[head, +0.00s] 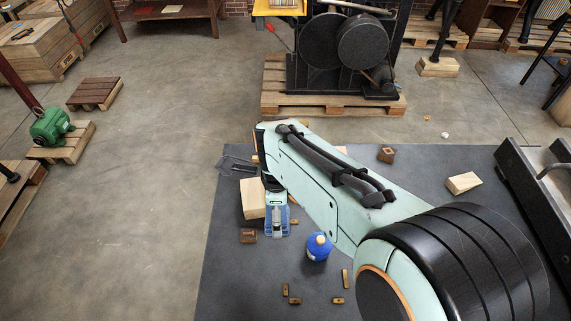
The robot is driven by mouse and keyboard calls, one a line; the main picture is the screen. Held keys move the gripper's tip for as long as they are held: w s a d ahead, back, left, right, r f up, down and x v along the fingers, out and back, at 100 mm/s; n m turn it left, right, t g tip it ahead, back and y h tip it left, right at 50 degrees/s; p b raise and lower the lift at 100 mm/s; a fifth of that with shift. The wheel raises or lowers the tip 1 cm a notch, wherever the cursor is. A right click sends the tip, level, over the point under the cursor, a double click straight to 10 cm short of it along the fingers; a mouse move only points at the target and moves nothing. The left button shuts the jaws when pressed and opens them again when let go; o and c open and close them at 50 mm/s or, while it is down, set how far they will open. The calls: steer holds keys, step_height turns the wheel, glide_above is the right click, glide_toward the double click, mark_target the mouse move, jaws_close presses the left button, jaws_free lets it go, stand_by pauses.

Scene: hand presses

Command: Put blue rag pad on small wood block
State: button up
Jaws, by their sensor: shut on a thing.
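My gripper (277,221) points down over the dark mat, left of the middle. It is shut on a flat blue piece, which I take to be the blue rag pad (285,230); it shows around the fingers, and the fingers cover part of it. A pale wood block (252,199) stands just left of the gripper, partly behind it. A small brown wood block (248,236) with a dark top lies left of the pad. Another small brown block (386,154) lies at the back, and a pale wedge-like block (463,182) lies at the right. I cannot tell which is the small wood block.
A round blue object (318,247) with a tan top stands close right of the gripper. Several small wooden pieces (338,300) lie in front. A dark metal machine (520,185) stands at the right edge. My arm hides the mat's middle. The left front of the mat (235,285) is clear.

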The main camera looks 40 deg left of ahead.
steer(key=w+a+f, duration=0.2)
steer(key=a+f, duration=0.1)
steer(key=w+a+f, duration=0.2)
steer(key=a+f, duration=0.1)
steer(key=a, duration=0.1)
steer(key=w+a+f, duration=0.2)
steer(key=a+f, duration=0.1)
steer(key=a, duration=0.1)
steer(key=shift+f, duration=1.75)
steer(key=o, duration=1.1)
steer(key=shift+f, duration=0.15)
step_height(320, 180, up, 12)
steer(key=shift+r, duration=0.2)
